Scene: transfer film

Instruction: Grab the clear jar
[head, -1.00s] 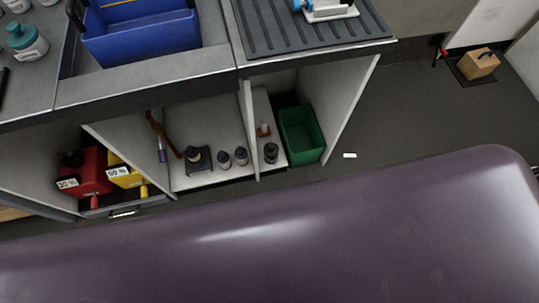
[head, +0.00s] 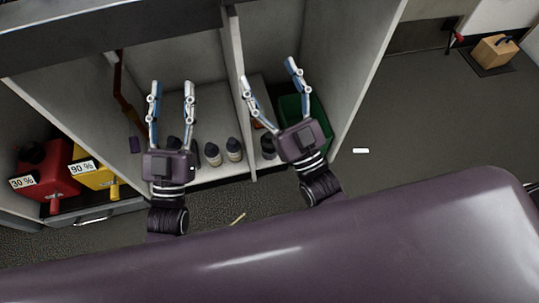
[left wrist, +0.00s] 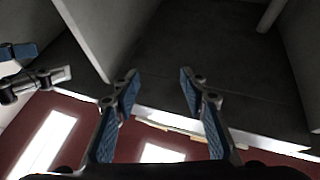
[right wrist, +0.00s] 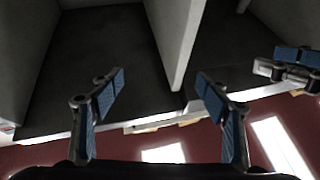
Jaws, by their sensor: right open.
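I cannot pick out a clear jar in any view. Small dark-capped bottles (head: 233,150) stand on the white floor of the open cabinet in the head view, and another bottle (head: 268,147) stands past the divider. My left gripper (head: 172,88) is open and empty above the left compartment, hiding part of what stands below it. My right gripper (head: 267,72) is open and empty above the right compartment, partly covering a green bin (head: 290,108). The wrist views show only bare dark surfaces between the left fingers (left wrist: 158,85) and the right fingers (right wrist: 160,85).
A pale divider (head: 236,85) separates the compartments, and a side wall (head: 355,75) closes the right. Red (head: 50,170) and yellow (head: 92,168) containers stand at left. A brown strap-like item (head: 122,95) hangs inside. The floor (head: 420,120) at right is largely clear.

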